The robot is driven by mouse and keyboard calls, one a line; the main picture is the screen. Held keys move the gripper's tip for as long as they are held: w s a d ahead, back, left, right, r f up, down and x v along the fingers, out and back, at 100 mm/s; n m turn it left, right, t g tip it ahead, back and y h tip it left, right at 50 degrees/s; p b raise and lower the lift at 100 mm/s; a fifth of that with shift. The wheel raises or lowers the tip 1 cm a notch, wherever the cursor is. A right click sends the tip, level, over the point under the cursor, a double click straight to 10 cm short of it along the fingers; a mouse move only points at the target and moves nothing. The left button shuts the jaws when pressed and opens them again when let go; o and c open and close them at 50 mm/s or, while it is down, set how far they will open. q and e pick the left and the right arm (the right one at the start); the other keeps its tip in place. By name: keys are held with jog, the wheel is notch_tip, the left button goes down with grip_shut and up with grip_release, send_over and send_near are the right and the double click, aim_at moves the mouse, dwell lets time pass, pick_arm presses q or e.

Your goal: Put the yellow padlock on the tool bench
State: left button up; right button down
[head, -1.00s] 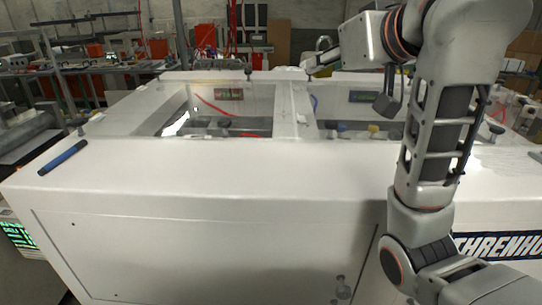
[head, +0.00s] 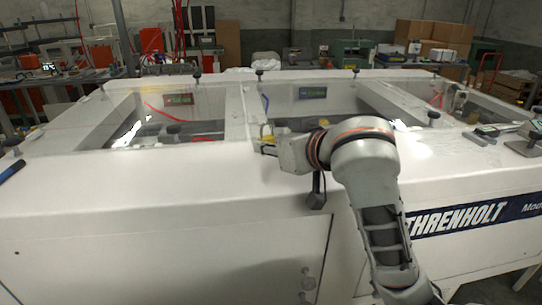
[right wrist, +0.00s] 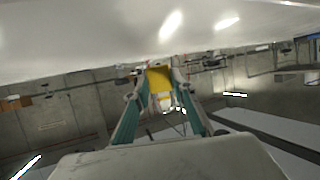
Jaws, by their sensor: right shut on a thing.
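The yellow padlock (right wrist: 160,78) is between the fingertips of my right gripper (right wrist: 158,92) in the right wrist view; my gripper is shut on it. In the head view my right gripper (head: 264,146) is over the front part of the white machine's top, with a small bit of yellow at its tip; the arm hides much of it. My left gripper is not in view. A cluttered workbench (head: 60,78) stands at the back left; I cannot tell whether it is the tool bench.
The large white glove-box machine (head: 150,190) fills the foreground, with windowed openings and knobs on top. A blue pen-like object (head: 10,170) lies at its left edge. Grey tools (head: 480,138) lie at its right end. Cardboard boxes (head: 425,35) stand at the back.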

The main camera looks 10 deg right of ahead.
aim_at(271, 168)
jog(key=shift+f, duration=1.4)
jog(key=shift+f, duration=0.15)
jog(key=c, duration=1.7)
grip_release()
